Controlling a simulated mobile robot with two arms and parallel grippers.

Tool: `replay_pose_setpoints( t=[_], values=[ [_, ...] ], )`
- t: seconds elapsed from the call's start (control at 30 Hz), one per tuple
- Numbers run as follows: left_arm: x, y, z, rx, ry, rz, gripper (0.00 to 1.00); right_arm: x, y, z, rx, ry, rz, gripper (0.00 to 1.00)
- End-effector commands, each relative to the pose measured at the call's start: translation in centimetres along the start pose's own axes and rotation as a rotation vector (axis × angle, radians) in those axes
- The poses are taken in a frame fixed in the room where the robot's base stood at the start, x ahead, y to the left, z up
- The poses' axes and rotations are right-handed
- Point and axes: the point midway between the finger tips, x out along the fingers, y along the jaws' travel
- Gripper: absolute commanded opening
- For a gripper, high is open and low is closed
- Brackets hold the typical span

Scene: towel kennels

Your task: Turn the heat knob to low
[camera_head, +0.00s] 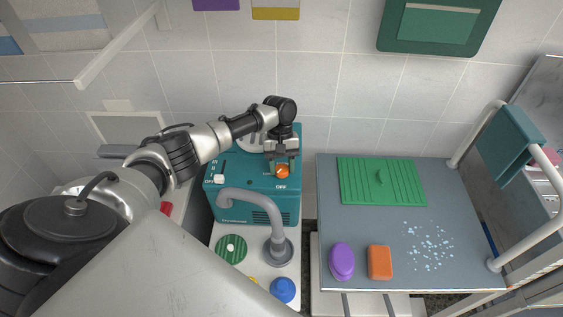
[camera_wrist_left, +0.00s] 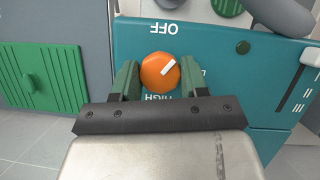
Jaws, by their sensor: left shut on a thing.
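The orange heat knob (camera_head: 283,172) is on the sloping face of a teal unit (camera_head: 228,196). In the left wrist view the knob (camera_wrist_left: 160,71) has a white pointer mark slanting to the upper right. The mark lies between the upside-down OFF label above and a partly hidden label starting with L at the right. A HIGH label is below the knob, partly covered. My left gripper (camera_wrist_left: 159,78) is shut on the knob, with one green finger on each side. It also shows over the knob in the head view (camera_head: 282,164). My right gripper is not in view.
A grey curved spout (camera_head: 250,200) stands in front of the unit. A slider switch (camera_head: 220,179) is left of the knob. At the right, a grey table (camera_head: 345,225) bears a green ridged panel (camera_head: 405,184), a purple object (camera_head: 342,260) and an orange block (camera_head: 380,262).

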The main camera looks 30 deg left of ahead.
Motion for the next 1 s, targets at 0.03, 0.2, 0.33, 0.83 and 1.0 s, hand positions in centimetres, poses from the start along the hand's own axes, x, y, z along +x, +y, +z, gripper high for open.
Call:
replay_pose_setpoints(
  t=[0.03, 0.2, 0.33, 0.83, 1.0],
  values=[
    [-0.2, 0.2, 0.1, 0.041, -0.001, -0.015, 0.20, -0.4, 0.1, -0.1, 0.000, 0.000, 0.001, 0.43],
    [-0.2, 0.2, 0.1, 0.190, -0.001, -0.077, 0.20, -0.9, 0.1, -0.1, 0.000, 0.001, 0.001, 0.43],
    [-0.2, 0.2, 0.1, 0.304, 0.000, -0.125, 0.20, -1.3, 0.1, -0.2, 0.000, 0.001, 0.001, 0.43],
    [-0.2, 0.3, 0.2, 0.703, 0.003, -0.291, 0.20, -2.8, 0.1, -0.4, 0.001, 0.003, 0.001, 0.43],
    [-0.2, 0.3, 0.1, 0.792, 0.004, -0.327, 0.20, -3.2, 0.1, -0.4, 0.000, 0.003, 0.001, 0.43]
  ],
)
